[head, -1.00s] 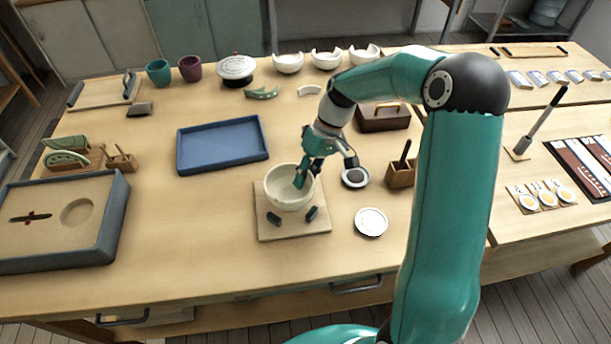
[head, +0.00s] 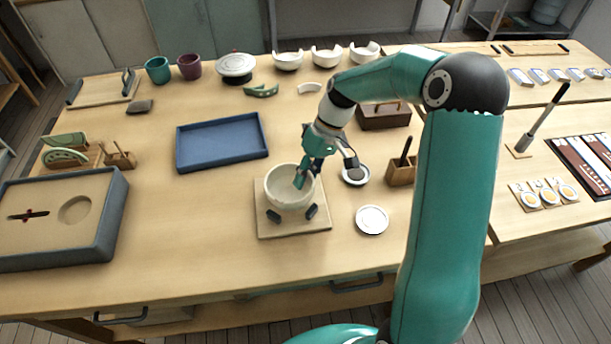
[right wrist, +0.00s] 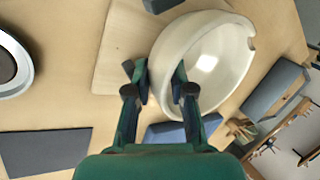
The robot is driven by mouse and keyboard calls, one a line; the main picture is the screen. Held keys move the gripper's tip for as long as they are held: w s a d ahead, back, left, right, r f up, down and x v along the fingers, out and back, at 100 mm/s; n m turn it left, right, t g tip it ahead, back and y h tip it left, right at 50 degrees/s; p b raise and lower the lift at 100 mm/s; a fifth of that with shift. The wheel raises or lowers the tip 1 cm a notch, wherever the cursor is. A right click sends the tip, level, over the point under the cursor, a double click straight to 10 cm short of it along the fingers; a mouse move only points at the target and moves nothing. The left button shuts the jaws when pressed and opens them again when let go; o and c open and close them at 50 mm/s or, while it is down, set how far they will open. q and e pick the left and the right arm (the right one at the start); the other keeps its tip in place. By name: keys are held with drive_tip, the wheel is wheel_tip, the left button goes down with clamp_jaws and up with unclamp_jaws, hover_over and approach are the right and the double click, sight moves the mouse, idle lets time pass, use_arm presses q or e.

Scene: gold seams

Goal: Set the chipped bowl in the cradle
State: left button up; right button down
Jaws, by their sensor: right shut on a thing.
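The cream bowl (head: 283,198) is over the cradle (head: 265,231), a pale wooden board with dark pads, in the head view. The bowl looks close to upright; I cannot tell whether it touches the pads. My right gripper (head: 303,178) is shut on its rim, one finger inside and one outside. In the right wrist view, the gripper (right wrist: 160,82) pinches the wall of the bowl (right wrist: 215,62), and a notch shows in the far rim. Part of the cradle board (right wrist: 113,55) shows beside it. My left gripper is not in view.
A blue tray (head: 222,162) lies behind left of the cradle. A white dish (head: 372,220) and a wooden holder (head: 401,174) stand to the right. A lidded brown box (head: 384,118) and several bowls are farther back. The table in front of the cradle is clear.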

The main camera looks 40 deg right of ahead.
drive_tip(key=shift+c, duration=2.1)
unclamp_jaws()
drive_tip(key=shift+r, duration=0.1)
drive_tip(key=shift+r+p, duration=2.1)
drive_tip(key=shift+r, duration=0.8)
